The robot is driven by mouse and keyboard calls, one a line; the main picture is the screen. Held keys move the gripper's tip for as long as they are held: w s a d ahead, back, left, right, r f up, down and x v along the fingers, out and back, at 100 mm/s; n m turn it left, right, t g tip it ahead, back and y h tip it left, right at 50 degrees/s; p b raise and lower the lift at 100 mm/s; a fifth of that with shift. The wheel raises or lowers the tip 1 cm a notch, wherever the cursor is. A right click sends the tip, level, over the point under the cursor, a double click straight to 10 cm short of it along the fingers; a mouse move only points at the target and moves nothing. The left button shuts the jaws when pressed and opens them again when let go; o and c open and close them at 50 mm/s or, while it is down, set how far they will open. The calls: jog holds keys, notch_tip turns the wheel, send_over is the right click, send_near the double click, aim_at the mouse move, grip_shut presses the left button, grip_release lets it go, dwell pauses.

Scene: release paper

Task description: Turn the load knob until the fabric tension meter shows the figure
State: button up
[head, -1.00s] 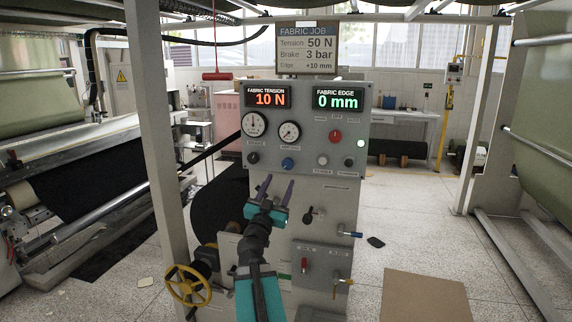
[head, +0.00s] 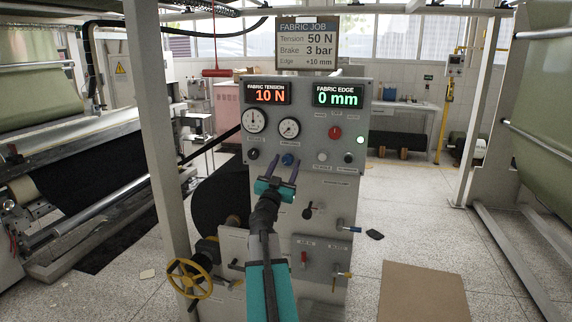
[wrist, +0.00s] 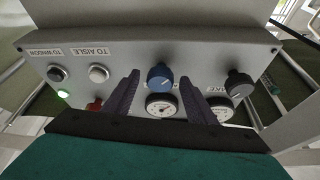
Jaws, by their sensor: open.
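The fabric tension meter (head: 268,94) on the grey console shows 10 N in orange. The job board (head: 307,44) above it reads Tension 50 N, Brake 3 bar, Edge +10 mm. A blue knob (head: 287,159) sits below the right-hand dial gauge; its label is too small to read. It also shows in the wrist view (wrist: 160,77), between and beyond my finger tips. My gripper (head: 282,161) is open and empty in front of the panel, pointing at the blue knob. I see no clear contact with it.
A black knob (head: 253,155) is left of the blue one, labelled as brake in the wrist view. A white button (head: 322,157), a black button (head: 348,158) and a red knob (head: 335,132) are to the right. The edge display (head: 338,95) shows 0 mm. Levers stick out below.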

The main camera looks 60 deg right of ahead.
jog(key=shift+d, duration=0.15)
jog(key=c, duration=1)
jog(key=shift+c, duration=0.2)
jog(key=shift+r+m+g+p, duration=0.1)
jog(key=shift+m+g+p, duration=0.25)
jog(key=shift+m, duration=0.25)
jog(key=m+g+p, duration=0.1)
jog(key=m, duration=0.1)
jog(key=m+g, duration=0.1)
jog(key=m, duration=0.1)
jog(key=shift+w+r+m+g+p, duration=0.1)
jog(key=shift+w+m+g+p, duration=0.15)
jog(key=shift+m+p, duration=0.1)
jog(key=m+g+p, duration=0.1)
jog(key=m, duration=0.2)
jog(key=m+g+y+p, duration=0.1)
jog(key=m, duration=0.2)
jog(key=shift+r, duration=0.1)
jog(key=m, duration=0.2)
jog(key=m+g+y+p, duration=0.1)
jog(key=m, duration=0.1)
jog(key=shift+r+g, duration=0.15)
jog(key=shift+g, duration=0.15)
jog(key=shift+m+y+p, duration=1)
jog(key=shift+m+p, duration=0.15)
jog(key=shift+m, duration=1)
